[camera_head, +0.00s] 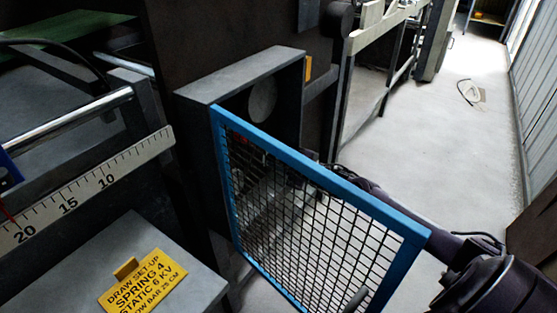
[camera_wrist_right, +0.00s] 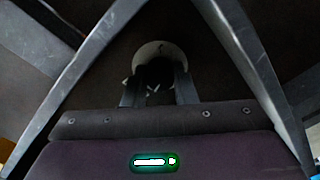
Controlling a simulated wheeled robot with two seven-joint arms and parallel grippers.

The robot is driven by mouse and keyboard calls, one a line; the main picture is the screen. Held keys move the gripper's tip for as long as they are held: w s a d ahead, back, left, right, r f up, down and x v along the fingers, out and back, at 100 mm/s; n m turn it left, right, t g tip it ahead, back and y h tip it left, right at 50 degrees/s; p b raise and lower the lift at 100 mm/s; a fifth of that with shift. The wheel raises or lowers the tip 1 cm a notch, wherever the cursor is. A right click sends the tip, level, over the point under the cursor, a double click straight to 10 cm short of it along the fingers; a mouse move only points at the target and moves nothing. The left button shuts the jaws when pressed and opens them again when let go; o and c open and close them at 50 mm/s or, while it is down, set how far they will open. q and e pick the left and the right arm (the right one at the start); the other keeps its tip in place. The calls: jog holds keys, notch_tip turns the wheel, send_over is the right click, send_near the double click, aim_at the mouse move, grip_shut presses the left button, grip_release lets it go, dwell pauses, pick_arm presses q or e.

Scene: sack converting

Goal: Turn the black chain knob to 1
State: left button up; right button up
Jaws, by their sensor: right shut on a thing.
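In the right wrist view a dark knob (camera_wrist_right: 154,72) sits in front of a pale round dial plate (camera_wrist_right: 158,49) with small marks. The two fingers of my right gripper (camera_wrist_right: 157,84) are shut on the knob, one on each side. The knob's pointer and the number it stands at cannot be read. In the head view my right arm comes in from the lower right and passes behind the blue-framed mesh door (camera_head: 324,171). The mesh partly hides the gripper end, and the knob cannot be made out there. My left gripper is not in view.
The mesh door stands open from a grey box (camera_head: 240,75) with a pale disc (camera_head: 262,101) inside. A ruler (camera_head: 88,187) and a yellow set-up card (camera_head: 143,281) are at the left.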

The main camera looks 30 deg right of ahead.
jog(key=n, duration=0.4)
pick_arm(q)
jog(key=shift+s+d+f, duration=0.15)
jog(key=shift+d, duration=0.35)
pick_arm(e)
jog(key=shift+n, duration=0.4)
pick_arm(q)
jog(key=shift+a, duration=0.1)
pick_arm(e)
jog(key=o, duration=1)
